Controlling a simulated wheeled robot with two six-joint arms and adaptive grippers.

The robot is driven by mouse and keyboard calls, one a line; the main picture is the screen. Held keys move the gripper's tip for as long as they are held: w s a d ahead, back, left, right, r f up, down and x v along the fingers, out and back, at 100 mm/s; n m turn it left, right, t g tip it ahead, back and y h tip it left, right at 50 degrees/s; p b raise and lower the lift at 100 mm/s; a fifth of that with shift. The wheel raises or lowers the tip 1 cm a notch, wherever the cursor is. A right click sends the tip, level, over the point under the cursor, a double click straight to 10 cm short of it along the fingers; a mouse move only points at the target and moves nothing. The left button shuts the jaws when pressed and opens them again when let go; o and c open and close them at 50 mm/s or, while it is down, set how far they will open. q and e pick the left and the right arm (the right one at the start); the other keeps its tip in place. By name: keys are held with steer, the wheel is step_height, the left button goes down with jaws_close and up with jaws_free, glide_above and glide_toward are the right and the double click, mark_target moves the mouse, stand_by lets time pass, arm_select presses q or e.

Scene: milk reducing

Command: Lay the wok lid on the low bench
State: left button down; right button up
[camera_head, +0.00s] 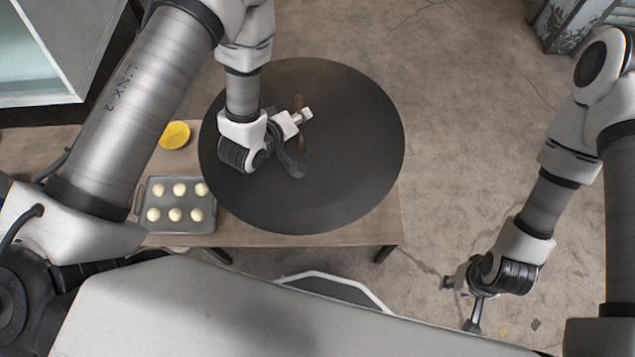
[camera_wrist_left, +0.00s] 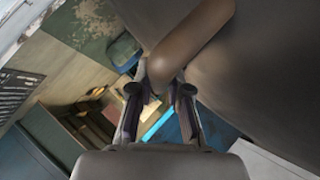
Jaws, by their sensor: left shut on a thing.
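The wok lid (camera_head: 345,185) is a large dark grey disc with a brown handle (camera_head: 300,128). My left gripper (camera_head: 299,142) is shut on that handle, partly hiding it. In the left wrist view the brown handle (camera_wrist_left: 195,45) runs between the fingers (camera_wrist_left: 160,95), and the lid's grey surface (camera_wrist_left: 265,60) fills the upper right. The low bench (camera_head: 388,228) is wooden and shows around the lid's lower edge and to its left. The lid overlaps the bench in the head view; I cannot tell whether they touch. My right gripper (camera_head: 458,304) is open and empty over the floor.
A grey tray (camera_head: 180,226) with several pale round buns lies on the bench just left of the lid. A yellow bowl (camera_head: 175,135) stands behind the tray. A pale cabinet (camera_head: 62,75) is at the upper left. Bare floor (camera_head: 460,130) lies to the right.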

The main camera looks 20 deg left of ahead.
arm_select(q)
steer(key=f+m+g+h+b, duration=0.1)
steer(key=f+b, duration=0.5)
steer(key=f, duration=0.1)
steer(key=d+f+m+g+h+b, duration=0.1)
steer(key=f+m+h+b, duration=0.1)
steer(key=f+b, duration=0.5)
steer(key=w+d+f+m+h+b, duration=0.1)
steer(key=f+m+b, duration=0.1)
steer(key=f+b, duration=0.5)
steer(key=shift+w+f+g+h, duration=0.1)
steer(key=shift+f+g+h, duration=0.25)
steer(key=shift+f, duration=0.55)
steer(key=shift+r, duration=0.15)
steer(key=c, duration=1.1)
jaws_free()
steer(key=p+v, duration=0.5)
steer(key=v, duration=0.7)
